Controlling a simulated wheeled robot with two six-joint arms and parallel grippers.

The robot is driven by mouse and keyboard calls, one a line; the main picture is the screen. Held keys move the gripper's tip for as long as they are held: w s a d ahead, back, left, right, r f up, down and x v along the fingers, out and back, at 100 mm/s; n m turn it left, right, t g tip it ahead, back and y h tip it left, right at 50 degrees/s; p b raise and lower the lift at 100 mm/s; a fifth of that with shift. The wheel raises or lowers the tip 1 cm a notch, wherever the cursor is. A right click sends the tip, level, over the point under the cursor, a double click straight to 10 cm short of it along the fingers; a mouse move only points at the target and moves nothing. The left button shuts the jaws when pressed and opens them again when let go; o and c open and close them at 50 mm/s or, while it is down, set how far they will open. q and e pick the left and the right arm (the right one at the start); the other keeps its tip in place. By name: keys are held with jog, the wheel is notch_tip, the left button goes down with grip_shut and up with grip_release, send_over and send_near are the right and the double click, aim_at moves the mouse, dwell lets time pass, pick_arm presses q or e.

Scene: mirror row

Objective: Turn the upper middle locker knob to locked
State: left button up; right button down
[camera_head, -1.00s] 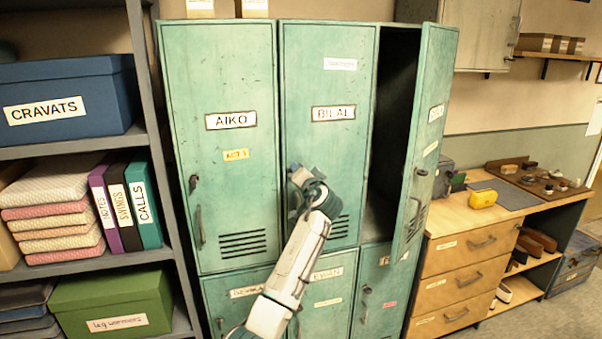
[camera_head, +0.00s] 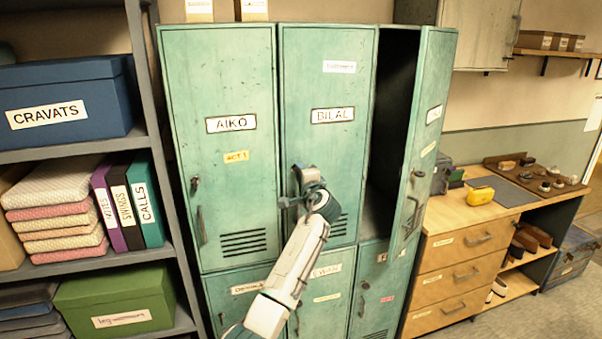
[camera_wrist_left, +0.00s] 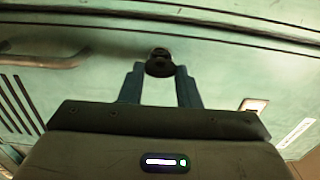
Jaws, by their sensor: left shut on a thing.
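The upper middle locker (camera_head: 325,150) is green, labelled BILAL, with its door shut. Its small dark round knob (camera_wrist_left: 158,64) shows between my left gripper's fingertips in the left wrist view. My left gripper (camera_head: 295,186) is at the left side of this door in the head view and covers the knob there. In the left wrist view my left gripper (camera_wrist_left: 159,76) is shut on the knob, one finger on each side. The knob's lock position cannot be made out. My right gripper is not in view.
The upper right locker door (camera_head: 429,125) stands open and juts outward, right of my arm. The AIKO locker (camera_head: 222,85) on the left is shut. A shelf with a blue box (camera_head: 65,90) stands far left. A wooden drawer unit (camera_head: 462,255) stands at right.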

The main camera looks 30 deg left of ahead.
pick_arm(q)
jog(key=shift+m, duration=0.3)
jog(key=o, duration=1)
jog(key=b+v, duration=0.4)
jog(key=v, duration=0.6)
jog(key=shift+s+d, duration=0.25)
jog(key=shift+s, duration=0.05)
